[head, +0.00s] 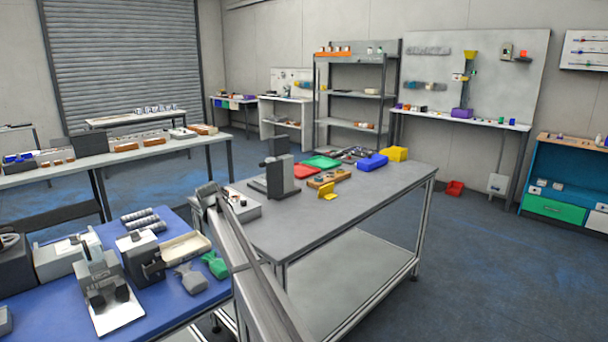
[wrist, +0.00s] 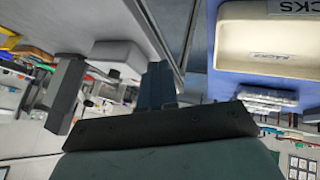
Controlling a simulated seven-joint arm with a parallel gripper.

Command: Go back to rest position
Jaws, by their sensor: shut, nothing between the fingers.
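My arm reaches from the bottom middle of the head view up to the left. My gripper (head: 206,192) is at its far end, small and partly hidden, above the gap between the blue-topped table (head: 190,312) and the grey table (head: 330,222). In the wrist view my gripper (wrist: 158,82) shows its dark fingers close together with nothing between them. A cream tray (head: 186,247) lies on the blue table near the gripper. It also shows large in the wrist view (wrist: 262,62), at the upper right, apart from the fingers.
A grey box device (head: 240,207) and a dark upright device (head: 280,178) stand close right of the gripper. A green object (head: 215,264), a grey object (head: 191,279) and a dark device (head: 139,255) lie on the blue table. The grey table's front right is clear.

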